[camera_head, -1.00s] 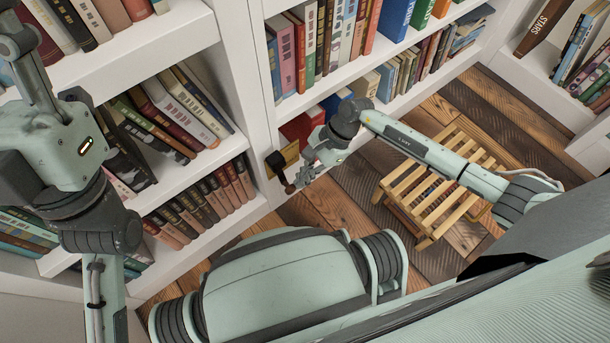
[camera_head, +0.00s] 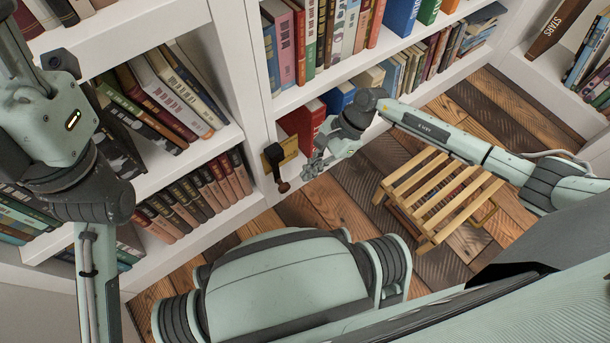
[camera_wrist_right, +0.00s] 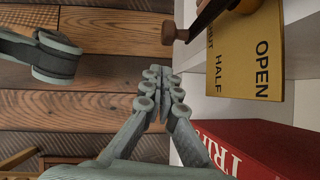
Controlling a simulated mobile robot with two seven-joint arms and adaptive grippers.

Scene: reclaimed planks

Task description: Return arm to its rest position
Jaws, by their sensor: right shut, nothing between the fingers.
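My right gripper (camera_head: 311,170) is shut and empty, in front of the white bookcase at its lower shelves. In the right wrist view its fingers (camera_wrist_right: 160,82) meet with nothing between them. A dark lever (camera_head: 274,160) with a brown knob (camera_head: 283,187) is on a yellow plate (camera_head: 289,149) on the bookcase upright, just left of the gripper. In the wrist view the plate (camera_wrist_right: 244,58) reads OPEN, HALF and a partly hidden word. The knob (camera_wrist_right: 175,33) is apart from the fingers. My left arm's links show at the left; its gripper is out of view.
A slatted wooden stool (camera_head: 440,195) stands on the plank floor, below my right forearm. A red book (camera_head: 303,124) sits on the lower shelf close to the gripper; it also shows in the wrist view (camera_wrist_right: 255,150). Bare floor (camera_head: 335,200) lies between bookcase and stool.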

